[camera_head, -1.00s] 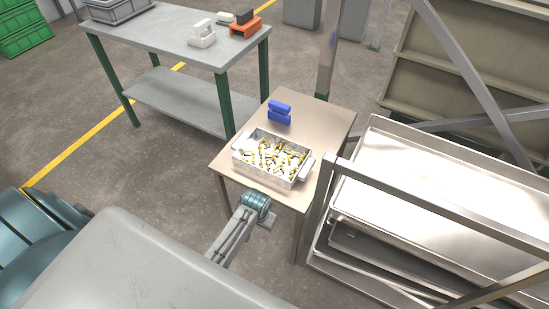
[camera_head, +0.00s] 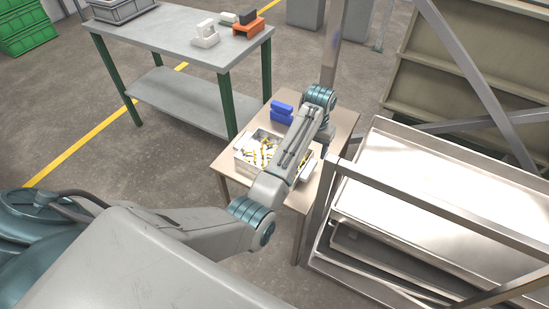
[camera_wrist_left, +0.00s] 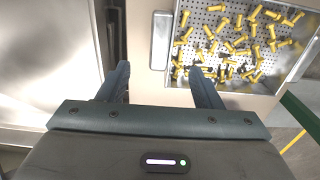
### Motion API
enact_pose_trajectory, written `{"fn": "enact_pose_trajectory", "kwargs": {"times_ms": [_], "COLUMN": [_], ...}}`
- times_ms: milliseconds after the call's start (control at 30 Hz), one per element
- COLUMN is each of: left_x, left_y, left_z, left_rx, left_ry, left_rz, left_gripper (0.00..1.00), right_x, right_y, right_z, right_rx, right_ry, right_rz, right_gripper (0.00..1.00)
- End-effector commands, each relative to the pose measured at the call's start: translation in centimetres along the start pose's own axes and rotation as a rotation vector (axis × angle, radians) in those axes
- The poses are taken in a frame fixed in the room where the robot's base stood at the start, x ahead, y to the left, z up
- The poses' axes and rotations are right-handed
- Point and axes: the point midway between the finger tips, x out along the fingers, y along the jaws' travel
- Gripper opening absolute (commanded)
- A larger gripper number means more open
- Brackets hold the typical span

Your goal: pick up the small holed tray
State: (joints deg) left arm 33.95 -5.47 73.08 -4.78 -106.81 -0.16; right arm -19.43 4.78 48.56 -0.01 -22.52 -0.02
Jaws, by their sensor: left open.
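The small holed tray (camera_head: 248,166) is a light metal box with a perforated floor, holding several yellow-and-silver parts. It stands on the small beige table, partly hidden by my left arm in the head view. In the left wrist view its end handle (camera_wrist_left: 161,42) is a pale bar at the tray's left side. My left gripper (camera_wrist_left: 161,82) is open and empty, with one dark finger on each side of the picture's middle. The handle appears ahead of the gap between the fingers, apart from them. My right gripper is not in view.
A blue block (camera_head: 282,112) stands behind the tray on the beige table (camera_head: 228,158). A metal rack (camera_head: 440,190) stands close on the right. A grey workbench (camera_head: 165,36) with a white and an orange item is at the back left.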

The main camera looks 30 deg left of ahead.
Motion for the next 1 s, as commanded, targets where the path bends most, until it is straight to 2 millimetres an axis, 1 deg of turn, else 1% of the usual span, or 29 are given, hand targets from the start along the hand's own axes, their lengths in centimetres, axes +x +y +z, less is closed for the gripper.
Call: {"fn": "enact_pose_trajectory", "kwargs": {"times_ms": [67,200,333,567,633,700,800,900,1000], "left_x": [0.2,2.4,4.3,6.0,7.1,8.2,9.6,10.3,10.4], "left_y": [0.2,0.2,0.2,0.0,-0.1,-0.3,-0.2,-0.2,-0.2], "left_z": [-0.3,-0.3,-0.3,-0.2,0.0,0.1,0.1,0.1,0.1], "left_rx": [0.003,0.003,0.002,0.002,0.002,0.002,0.002,0.002,0.002], "left_ry": [-0.007,-0.01,-0.009,-0.008,-0.009,-0.009,-0.008,-0.006,-0.005], "left_rz": [0.0,0.0,0.001,0.0,0.0,0.0,0.001,0.001,0.001], "left_gripper": [0.59,0.59,0.59,0.59,0.59,0.59,0.59,0.59,0.59], "right_x": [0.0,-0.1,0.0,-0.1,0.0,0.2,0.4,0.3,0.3], "right_y": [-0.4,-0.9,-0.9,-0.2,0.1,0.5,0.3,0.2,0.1], "right_z": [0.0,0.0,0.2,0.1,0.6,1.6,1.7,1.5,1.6], "right_rx": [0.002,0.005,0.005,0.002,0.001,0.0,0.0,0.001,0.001], "right_ry": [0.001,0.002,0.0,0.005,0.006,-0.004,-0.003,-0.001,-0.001], "right_rz": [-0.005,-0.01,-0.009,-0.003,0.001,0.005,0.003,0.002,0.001], "right_gripper": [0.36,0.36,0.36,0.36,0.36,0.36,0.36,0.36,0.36]}}
